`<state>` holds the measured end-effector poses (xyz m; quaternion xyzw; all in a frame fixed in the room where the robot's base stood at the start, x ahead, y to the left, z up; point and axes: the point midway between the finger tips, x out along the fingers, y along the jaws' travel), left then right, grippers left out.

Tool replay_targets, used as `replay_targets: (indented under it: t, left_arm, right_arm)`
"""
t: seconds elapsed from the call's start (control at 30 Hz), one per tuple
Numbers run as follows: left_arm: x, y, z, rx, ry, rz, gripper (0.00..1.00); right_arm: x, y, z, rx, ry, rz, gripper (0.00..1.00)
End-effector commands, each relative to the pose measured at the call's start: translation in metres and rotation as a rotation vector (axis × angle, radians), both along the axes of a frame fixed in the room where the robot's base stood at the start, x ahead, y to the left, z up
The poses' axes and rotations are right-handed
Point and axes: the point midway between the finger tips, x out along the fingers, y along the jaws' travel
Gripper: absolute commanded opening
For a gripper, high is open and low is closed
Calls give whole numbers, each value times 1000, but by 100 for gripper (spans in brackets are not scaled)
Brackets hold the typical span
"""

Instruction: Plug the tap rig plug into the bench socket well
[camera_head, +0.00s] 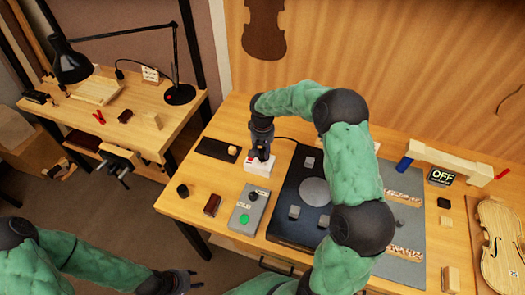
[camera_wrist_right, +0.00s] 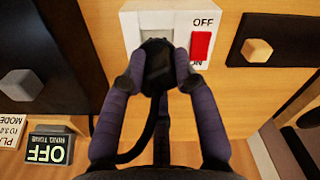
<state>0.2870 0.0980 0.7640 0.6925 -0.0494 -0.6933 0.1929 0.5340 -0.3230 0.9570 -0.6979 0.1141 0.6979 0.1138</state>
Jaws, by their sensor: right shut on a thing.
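The bench socket is a white box (camera_head: 258,166) with a red switch near the left of the bench; it also shows in the right wrist view (camera_wrist_right: 130,28), where its red rocker (camera_wrist_right: 201,45) sits between OFF and ON marks. My right gripper (camera_head: 262,152) points down over the box. In the wrist view it is shut on the black plug (camera_wrist_right: 157,62), which is over the lower part of the grey well (camera_wrist_right: 155,27). Its lower end is hidden, so I cannot tell whether it is seated. My left gripper (camera_head: 192,279) is open and empty, low in the head view, away from the socket.
A dark mat with a small wooden block (camera_head: 232,150) lies left of the socket. A grey box with a green button (camera_head: 244,218) stands in front. A dark board (camera_head: 284,205) with grey blocks lies right. The black cable (camera_wrist_right: 140,145) trails below the plug. A violin (camera_head: 497,250) lies far right.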

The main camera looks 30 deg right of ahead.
Motion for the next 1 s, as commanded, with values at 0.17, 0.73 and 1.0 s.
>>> replay_targets:
  t: [0.17, 0.73, 1.0]
  left_arm:
    - [0, 0, 0, 0, 0, 0, 40]
    - [0, 0, -7, 0, 0, 0, 40]
    - [0, 0, -11, 0, 0, 0, 40]
  right_arm:
    - [0, 0, 0, 0, 0, 0, 1]
    - [0, 0, -10, 0, 0, 0, 1]
    - [0, 0, -16, 0, 0, 0, 1]
